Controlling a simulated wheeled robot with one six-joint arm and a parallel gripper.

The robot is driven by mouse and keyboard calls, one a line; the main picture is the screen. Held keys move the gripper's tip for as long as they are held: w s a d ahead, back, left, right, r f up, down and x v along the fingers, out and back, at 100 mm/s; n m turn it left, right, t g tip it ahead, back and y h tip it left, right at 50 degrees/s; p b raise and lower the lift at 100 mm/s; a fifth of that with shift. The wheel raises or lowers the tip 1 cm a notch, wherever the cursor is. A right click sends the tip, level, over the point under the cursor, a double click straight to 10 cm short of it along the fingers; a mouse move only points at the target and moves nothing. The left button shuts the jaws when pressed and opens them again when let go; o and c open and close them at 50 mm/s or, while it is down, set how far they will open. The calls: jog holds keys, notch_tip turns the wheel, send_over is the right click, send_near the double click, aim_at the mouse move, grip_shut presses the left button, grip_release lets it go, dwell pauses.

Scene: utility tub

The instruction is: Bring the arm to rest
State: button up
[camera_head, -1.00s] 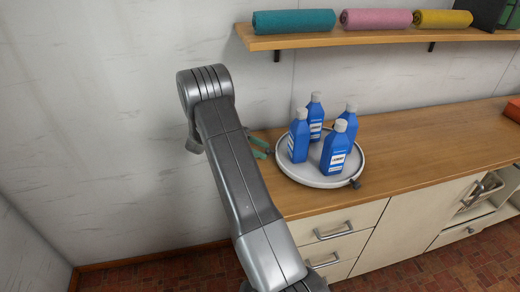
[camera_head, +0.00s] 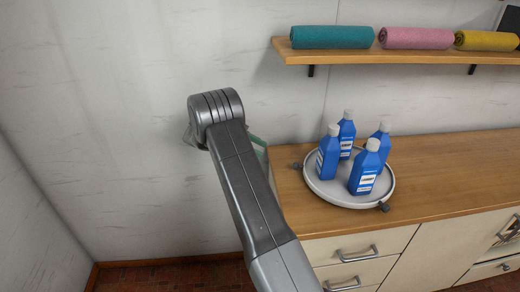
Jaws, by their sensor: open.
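My arm rises from the bottom centre and bends at a grey elbow at the left. My gripper (camera_head: 258,143) is mostly hidden behind the arm; only a green finger part shows past its right side. It is open, with nothing visible in it, left of the round white tray (camera_head: 340,201) and apart from it. Blue bottles with pale caps stand upright on the tray: a front one (camera_head: 365,172), a left one (camera_head: 327,156), a back one (camera_head: 347,135) and a right one (camera_head: 381,142).
The tray stands on a wooden counter (camera_head: 450,180) above pale drawers (camera_head: 350,255). A wall shelf (camera_head: 400,57) holds a teal roll (camera_head: 332,37), a pink roll (camera_head: 418,38) and a yellow roll (camera_head: 487,41). The counter right of the tray is clear.

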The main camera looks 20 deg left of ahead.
jog(key=x, duration=1.2)
jog(key=shift+s+p, duration=0.1)
jog(key=shift+p, duration=0.3)
